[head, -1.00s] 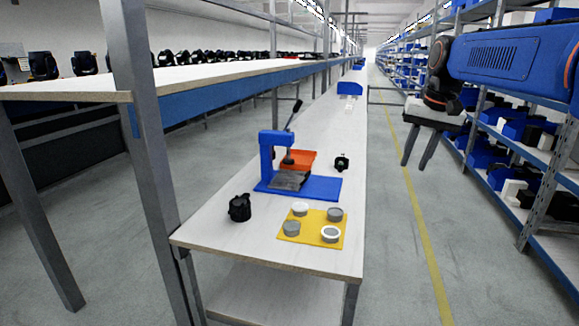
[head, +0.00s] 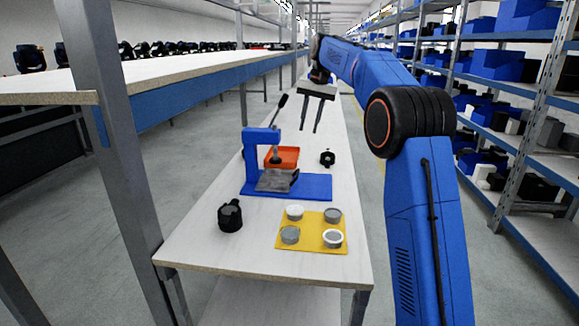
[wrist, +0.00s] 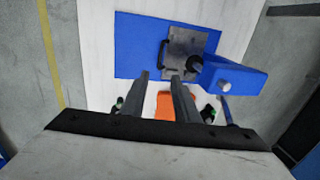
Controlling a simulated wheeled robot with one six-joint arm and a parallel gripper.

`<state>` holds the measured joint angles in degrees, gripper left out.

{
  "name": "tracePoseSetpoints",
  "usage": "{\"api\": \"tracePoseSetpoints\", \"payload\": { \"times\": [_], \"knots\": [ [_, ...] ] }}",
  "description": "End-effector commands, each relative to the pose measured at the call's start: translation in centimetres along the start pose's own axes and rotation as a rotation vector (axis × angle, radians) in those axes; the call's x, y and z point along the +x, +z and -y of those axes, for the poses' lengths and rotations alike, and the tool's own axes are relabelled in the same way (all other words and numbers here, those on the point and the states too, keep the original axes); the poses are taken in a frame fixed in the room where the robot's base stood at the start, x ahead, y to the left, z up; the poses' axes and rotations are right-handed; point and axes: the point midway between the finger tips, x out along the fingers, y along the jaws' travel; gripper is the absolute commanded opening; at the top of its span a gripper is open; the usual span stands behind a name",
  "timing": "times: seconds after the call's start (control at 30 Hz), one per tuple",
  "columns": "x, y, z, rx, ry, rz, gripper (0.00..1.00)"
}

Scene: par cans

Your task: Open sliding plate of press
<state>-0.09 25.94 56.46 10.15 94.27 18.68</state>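The blue press (head: 262,150) stands on the white table with its lever raised. Its grey sliding plate (head: 275,180) lies on the blue base (head: 316,186) under the press head, with a dark handle at its right side. In the wrist view the plate (wrist: 187,48) shows with its dark handle (wrist: 164,54) on the left, beside the blue press column (wrist: 235,77). My gripper (head: 310,131) hangs above the table behind the press, pointing down, fingers apart and empty. In the wrist view its fingertips (wrist: 159,77) are apart, below the plate in the picture and not touching it.
An orange tray (head: 281,157) sits behind the press. A yellow mat (head: 312,229) with several round pieces lies in front. A black clamp-like part (head: 230,215) and a smaller black part (head: 327,158) stand on the table. A metal post (head: 97,130) rises at left.

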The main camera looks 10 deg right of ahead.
Motion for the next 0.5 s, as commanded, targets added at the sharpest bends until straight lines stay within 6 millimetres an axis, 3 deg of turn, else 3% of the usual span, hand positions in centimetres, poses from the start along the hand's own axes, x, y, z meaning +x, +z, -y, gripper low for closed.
{"api": "tracePoseSetpoints", "payload": {
  "times": [0.17, 0.5],
  "knots": [
    [1.3, 0.0, 0.1, 0.000, 0.000, 0.001, 0.28],
    [7.1, 0.0, 0.0, 0.000, 0.001, 0.002, 0.28]
  ]
}}
